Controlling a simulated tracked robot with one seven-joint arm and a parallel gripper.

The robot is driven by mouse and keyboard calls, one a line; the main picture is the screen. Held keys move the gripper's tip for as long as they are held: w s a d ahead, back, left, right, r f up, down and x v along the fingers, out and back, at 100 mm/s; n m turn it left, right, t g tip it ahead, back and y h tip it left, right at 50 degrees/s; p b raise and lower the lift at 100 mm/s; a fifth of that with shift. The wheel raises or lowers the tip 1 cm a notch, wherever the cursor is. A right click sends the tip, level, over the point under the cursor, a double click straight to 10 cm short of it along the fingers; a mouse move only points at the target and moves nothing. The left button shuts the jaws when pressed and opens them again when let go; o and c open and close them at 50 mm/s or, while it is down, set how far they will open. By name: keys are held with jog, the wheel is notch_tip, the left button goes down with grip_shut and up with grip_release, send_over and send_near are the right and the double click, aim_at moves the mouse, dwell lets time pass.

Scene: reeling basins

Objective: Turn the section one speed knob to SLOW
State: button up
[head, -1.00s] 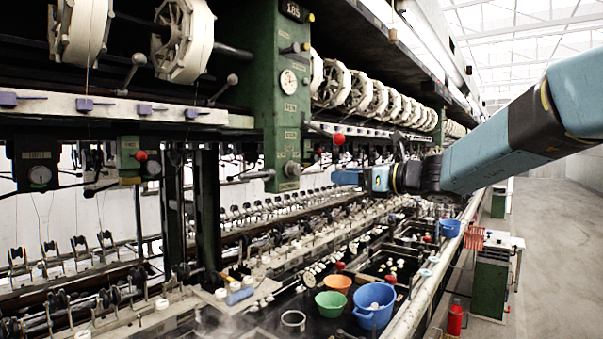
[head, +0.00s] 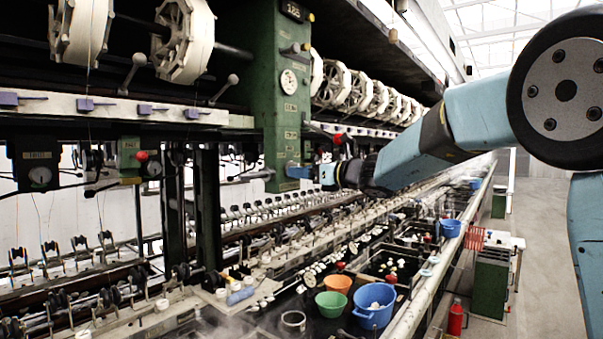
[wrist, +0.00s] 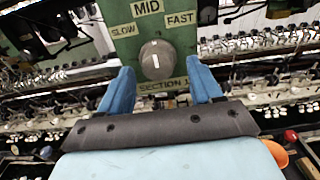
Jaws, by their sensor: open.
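The section one speed knob (wrist: 158,60) is a round grey knob on a green panel in the wrist view. Its white mark points up, toward the MID label (wrist: 147,7). The SLOW label (wrist: 124,30) is at its upper left and the FAST label (wrist: 181,18) at its upper right. A SECTION 1 plate (wrist: 163,86) sits below it. My gripper (wrist: 160,67) is open, with one blue finger on each side of the knob; I cannot tell whether they touch it. In the head view my gripper (head: 299,172) is at the green column (head: 268,110) and hides the knob.
A red ball-ended lever (head: 338,139) stands out just above and right of my gripper. White reels (head: 345,88) line the machine above. Basins with a green bowl (head: 331,303), an orange bowl (head: 338,284) and a blue tub (head: 373,306) lie below.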

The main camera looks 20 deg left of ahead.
jog(key=shift+w+a, duration=0.2)
jog(key=shift+a, duration=0.25)
jog(key=c, duration=1.1)
jog(key=shift+o, duration=0.2)
jog(key=shift+n, duration=0.3)
jog(key=n, duration=0.8)
jog(key=shift+w+d+f, duration=0.1)
jog(key=shift+w+d, duration=0.05)
jog(key=shift+n, duration=0.3)
